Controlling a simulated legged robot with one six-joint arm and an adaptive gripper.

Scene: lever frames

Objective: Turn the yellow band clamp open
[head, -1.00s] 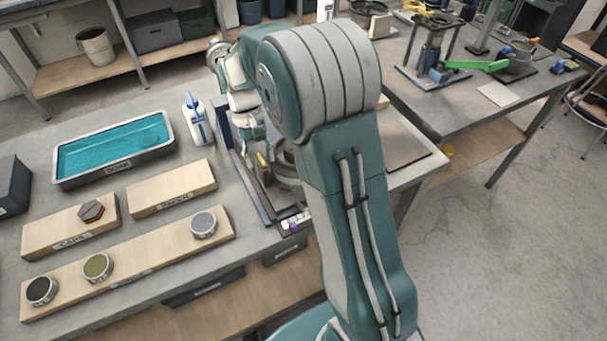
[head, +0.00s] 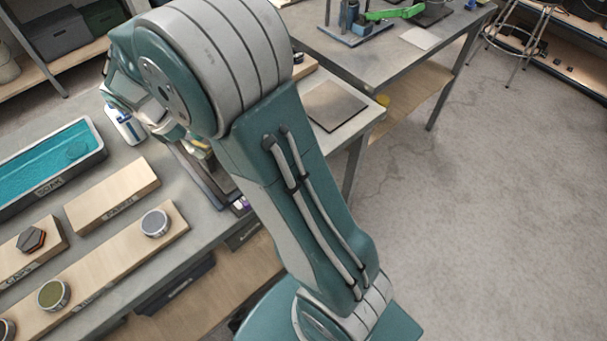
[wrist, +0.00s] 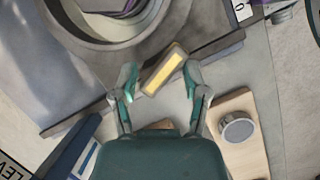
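The yellow band clamp (wrist: 165,74) shows in the wrist view as a short, slanted bar with a yellow face and tan edges. It lies beside a large grey round ring (wrist: 108,32). My gripper (wrist: 160,82) is open, with one teal finger on each side of the bar. Gaps show between the bar and both fingers. I cannot tell how far the fingertips are above or below the bar. In the head view my arm hides the gripper and most of the clamp's fixture.
The bench holds a teal-filled tray (head: 45,170), wooden blocks (head: 112,195) and a long board with round pieces (head: 155,224). A blue-and-white bottle (head: 124,124) stands close to my arm. A second bench (head: 385,55) is at the back. Open floor (head: 480,210) lies to the right.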

